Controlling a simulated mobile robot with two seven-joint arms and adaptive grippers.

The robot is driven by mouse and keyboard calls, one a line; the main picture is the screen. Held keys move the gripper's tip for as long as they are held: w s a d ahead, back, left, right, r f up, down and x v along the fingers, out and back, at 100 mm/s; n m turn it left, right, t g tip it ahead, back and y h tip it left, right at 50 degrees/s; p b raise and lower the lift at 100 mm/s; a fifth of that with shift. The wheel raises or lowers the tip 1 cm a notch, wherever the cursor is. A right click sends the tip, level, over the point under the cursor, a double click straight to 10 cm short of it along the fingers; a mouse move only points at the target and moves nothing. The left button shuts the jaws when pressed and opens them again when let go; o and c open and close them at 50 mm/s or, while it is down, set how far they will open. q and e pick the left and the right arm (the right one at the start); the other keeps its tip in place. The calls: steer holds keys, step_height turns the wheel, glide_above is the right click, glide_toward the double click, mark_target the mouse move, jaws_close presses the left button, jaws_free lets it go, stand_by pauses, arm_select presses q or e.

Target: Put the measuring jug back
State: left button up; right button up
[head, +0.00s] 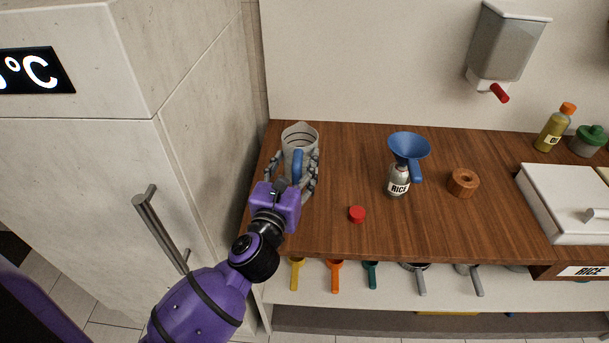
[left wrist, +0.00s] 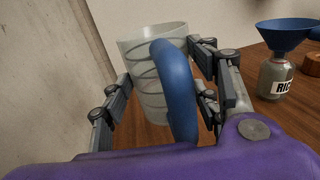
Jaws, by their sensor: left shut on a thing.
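The measuring jug (head: 299,137) is a clear, ribbed cup with a blue handle. It is at the left end of the wooden counter, beside the fridge-like cabinet. My left gripper (head: 296,178) is shut on the jug, with its fingers on either side of the body. In the left wrist view the jug (left wrist: 150,42) is upright between the fingers, its blue handle (left wrist: 176,92) facing the camera. I cannot tell whether its base touches the counter. My right gripper is not in view.
A bottle labelled RICE (head: 398,182) carries a blue funnel (head: 409,147). A red cap (head: 357,214) and a wooden ring (head: 463,182) lie on the counter (head: 335,160). Measuring scoops (head: 335,277) hang under the front edge. A dispenser (head: 507,45) is on the wall. The tall cabinet (head: 205,120) borders the left.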

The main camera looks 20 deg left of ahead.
arm_select(q)
steer(key=w+f+b, duration=0.1)
steer(key=w+f, duration=0.1)
steer(key=w, duration=0.1)
steer(key=w+f, duration=0.2)
steer(key=f, duration=0.1)
steer(key=shift+w+a+f+b, duration=0.2)
steer(key=shift+w+f+b, duration=0.05)
steer(key=shift+w+b, duration=0.15)
steer(key=shift+w+f, duration=0.5)
steer(key=shift+w, duration=0.05)
steer(key=f, duration=0.1)
steer(key=f+b, duration=0.2)
steer(key=f, duration=0.1)
steer(key=shift+w+a, duration=0.1)
steer(key=shift+w, duration=0.15)
steer(key=shift+r, duration=0.25)
steer(key=shift+f, duration=0.25)
steer(key=o, duration=1.8)
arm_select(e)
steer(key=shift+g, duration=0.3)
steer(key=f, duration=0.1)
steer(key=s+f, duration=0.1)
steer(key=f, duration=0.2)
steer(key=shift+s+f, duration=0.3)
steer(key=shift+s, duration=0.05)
